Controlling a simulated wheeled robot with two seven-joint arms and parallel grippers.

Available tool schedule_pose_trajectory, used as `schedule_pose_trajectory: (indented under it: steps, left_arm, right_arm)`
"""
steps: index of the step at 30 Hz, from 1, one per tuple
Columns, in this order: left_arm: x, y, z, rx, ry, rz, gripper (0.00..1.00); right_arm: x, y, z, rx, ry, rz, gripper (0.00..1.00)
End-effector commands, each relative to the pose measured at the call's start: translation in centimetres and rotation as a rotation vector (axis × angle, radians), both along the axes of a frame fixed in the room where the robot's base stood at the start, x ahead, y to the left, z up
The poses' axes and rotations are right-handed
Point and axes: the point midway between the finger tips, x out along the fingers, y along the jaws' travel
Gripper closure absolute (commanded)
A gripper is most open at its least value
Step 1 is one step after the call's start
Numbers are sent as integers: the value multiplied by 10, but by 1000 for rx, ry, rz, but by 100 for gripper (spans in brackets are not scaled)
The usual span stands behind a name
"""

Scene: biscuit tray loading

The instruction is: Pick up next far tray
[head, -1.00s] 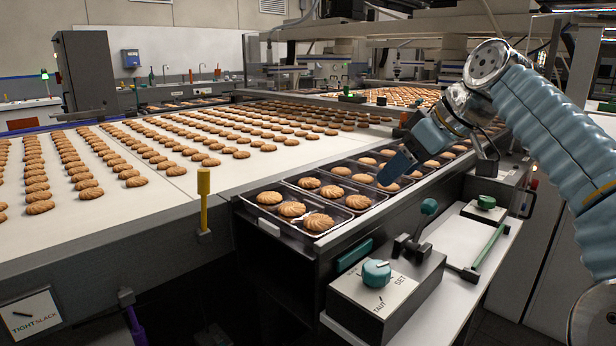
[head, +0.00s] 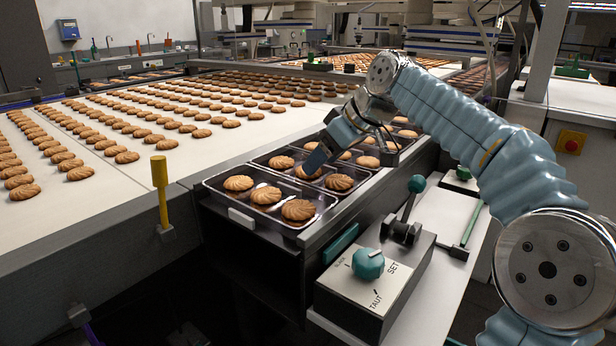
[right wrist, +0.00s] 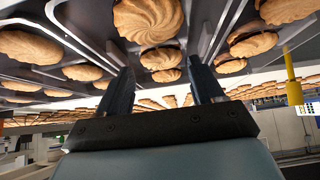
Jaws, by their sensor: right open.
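Several dark trays of round ridged biscuits stand in a row in the channel beside the conveyor. The nearest tray (head: 217,194) holds several biscuits. A second tray (head: 257,161) lies just behind it, and more trays run on towards the back, partly hidden by my right arm. My right gripper (head: 316,160) is over the second tray, pointing down and left. In the right wrist view its two fingers (right wrist: 162,88) are apart, with tray rims (right wrist: 108,50) and biscuits close beyond them. Nothing is held between them. My left gripper is not in view.
The wide conveyor (head: 100,185) carries rows of biscuits at the left. A yellow post (head: 160,185) stands at its near edge. A control box with a teal knob (head: 368,263) and a lever (head: 408,205) stand right of the trays. A red button (head: 571,142) is at the right.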

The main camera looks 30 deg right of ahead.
Motion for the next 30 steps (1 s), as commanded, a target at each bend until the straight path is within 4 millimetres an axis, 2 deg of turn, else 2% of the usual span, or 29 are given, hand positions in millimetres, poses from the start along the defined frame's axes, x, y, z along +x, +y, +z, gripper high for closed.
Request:
schedule_pose_trajectory:
  steps: [3,7,15,16,23,30]
  left_arm:
    - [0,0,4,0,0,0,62]
    - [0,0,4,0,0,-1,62]
    - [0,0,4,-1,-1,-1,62]
    - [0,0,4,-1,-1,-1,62]
    - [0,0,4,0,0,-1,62]
    - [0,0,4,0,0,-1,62]
  right_arm:
    - [15,7,-13,1,5,1,33]
    - [25,12,-26,0,3,1,33]
    - [28,13,-30,0,1,0,33]
    - [28,13,-30,0,1,0,35]
    - [28,13,-30,0,1,0,70]
    - [28,13,-29,0,0,0,72]
